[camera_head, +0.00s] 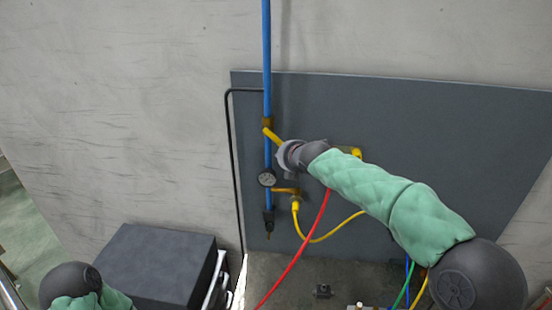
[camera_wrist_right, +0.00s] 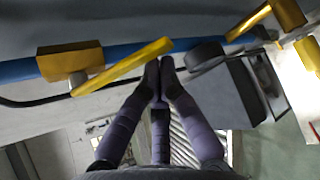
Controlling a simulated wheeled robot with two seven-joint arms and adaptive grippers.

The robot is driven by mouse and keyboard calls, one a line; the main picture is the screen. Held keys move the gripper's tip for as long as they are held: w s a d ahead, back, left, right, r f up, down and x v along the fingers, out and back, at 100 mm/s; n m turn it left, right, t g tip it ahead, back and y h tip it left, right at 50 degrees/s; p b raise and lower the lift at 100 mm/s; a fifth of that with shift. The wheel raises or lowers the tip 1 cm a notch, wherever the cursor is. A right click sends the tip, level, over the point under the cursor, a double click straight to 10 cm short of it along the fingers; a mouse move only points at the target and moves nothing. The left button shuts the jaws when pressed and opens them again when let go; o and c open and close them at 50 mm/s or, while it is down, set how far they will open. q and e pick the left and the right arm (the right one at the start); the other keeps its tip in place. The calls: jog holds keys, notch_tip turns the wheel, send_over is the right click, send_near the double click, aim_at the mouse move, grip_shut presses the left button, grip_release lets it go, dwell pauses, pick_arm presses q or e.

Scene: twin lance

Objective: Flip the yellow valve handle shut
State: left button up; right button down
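The yellow valve handle (camera_head: 273,136) sits on a brass valve body (camera_head: 267,122) on the blue vertical pipe (camera_head: 267,50). It slants down to the right, away from the pipe. In the right wrist view the handle (camera_wrist_right: 125,66) slants off the brass valve body (camera_wrist_right: 70,60). My right gripper (camera_wrist_right: 160,66) has its fingers together, with the tips at the handle's free end. I cannot tell whether they touch it. In the head view my right gripper is mostly hidden by its wrist. My left arm shows at the bottom left, its gripper out of view.
A red hose (camera_head: 298,252) crosses in front of the grey panel (camera_head: 430,120). A dark box (camera_head: 150,262) stands at the lower left.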

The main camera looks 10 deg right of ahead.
jog(key=shift+s+d+r+n+g+h+p, duration=0.15)
jog(key=shift+d+r+n+g+h+p, duration=0.3)
jog(key=shift+r+p, duration=0.75)
jog(key=shift+s+d+r+n+g+h+p, duration=0.15)
jog(key=shift+d+r+n+h+p, duration=0.4)
jog(key=shift+p, duration=1.15)
jog(key=shift+s+d+r+n+g+h+p, duration=0.1)
jog(key=shift+d+r+n+g+h+p, duration=0.3)
jog(key=shift+r+h+p, duration=0.75)
jog(key=shift+f+y+p, duration=0.1)
jog(key=shift+y+p, duration=0.25)
jog(key=shift+p, duration=0.05)
notch_tip(320, 180, down, 5)
jog(key=b, duration=0.4)
jog(key=a+v, duration=0.1)
jog(key=v, duration=0.9)
jog(key=shift+a+r, duration=0.3)
jog(key=shift+r, duration=0.05)
